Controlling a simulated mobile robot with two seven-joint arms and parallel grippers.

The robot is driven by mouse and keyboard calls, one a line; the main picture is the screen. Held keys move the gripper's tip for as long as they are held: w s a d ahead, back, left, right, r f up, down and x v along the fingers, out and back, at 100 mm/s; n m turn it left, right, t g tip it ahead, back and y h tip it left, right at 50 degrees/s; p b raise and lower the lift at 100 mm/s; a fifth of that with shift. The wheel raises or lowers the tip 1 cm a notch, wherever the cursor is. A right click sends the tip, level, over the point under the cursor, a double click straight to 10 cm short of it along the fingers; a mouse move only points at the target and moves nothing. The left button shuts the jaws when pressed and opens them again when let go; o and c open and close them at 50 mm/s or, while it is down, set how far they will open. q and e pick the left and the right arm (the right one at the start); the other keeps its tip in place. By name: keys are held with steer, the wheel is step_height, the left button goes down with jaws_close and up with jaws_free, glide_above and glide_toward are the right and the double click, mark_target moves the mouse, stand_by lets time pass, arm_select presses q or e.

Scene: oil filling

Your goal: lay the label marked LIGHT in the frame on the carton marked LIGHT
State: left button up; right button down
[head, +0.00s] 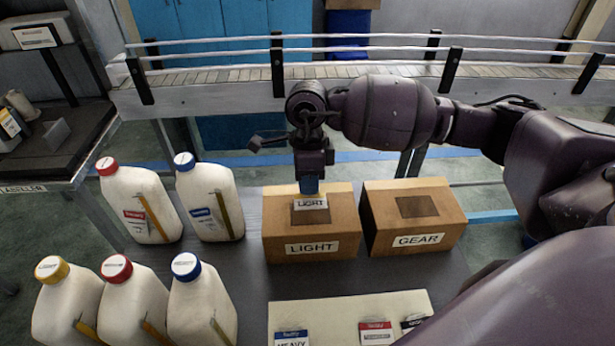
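The carton marked LIGHT (284,247) stands on the dark table, with a darker square frame (318,217) on its top. My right gripper (309,189) points down over this carton. It appears shut on the upper edge of the label marked LIGHT (310,204). The white label stands tilted or upright in front of the fingertips, over the back part of the frame. Whether its lower edge touches the carton cannot be told. The label hides part of the frame. My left gripper is not in view.
The carton marked GEAR (415,241) stands close on the right, its top frame empty. Several white jugs (139,203) with coloured caps stand on the left. A pale board (345,309) with other labels lies in front. A railed conveyor (215,97) runs behind.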

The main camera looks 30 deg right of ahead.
steer(key=shift+f, duration=0.7)
steer(key=shift+f+b, duration=0.7)
steer(key=shift+f, duration=0.3)
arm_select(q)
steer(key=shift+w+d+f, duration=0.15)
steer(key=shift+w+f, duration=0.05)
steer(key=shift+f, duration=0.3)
arm_select(e)
steer(key=shift+f, duration=0.1)
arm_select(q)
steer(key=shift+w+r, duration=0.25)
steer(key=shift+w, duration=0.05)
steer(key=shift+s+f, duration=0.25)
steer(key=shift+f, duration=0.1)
arm_select(e)
steer(key=shift+f, duration=0.1)
steer(key=c, duration=1.3)
jaws_free()
steer(key=o, duration=0.4)
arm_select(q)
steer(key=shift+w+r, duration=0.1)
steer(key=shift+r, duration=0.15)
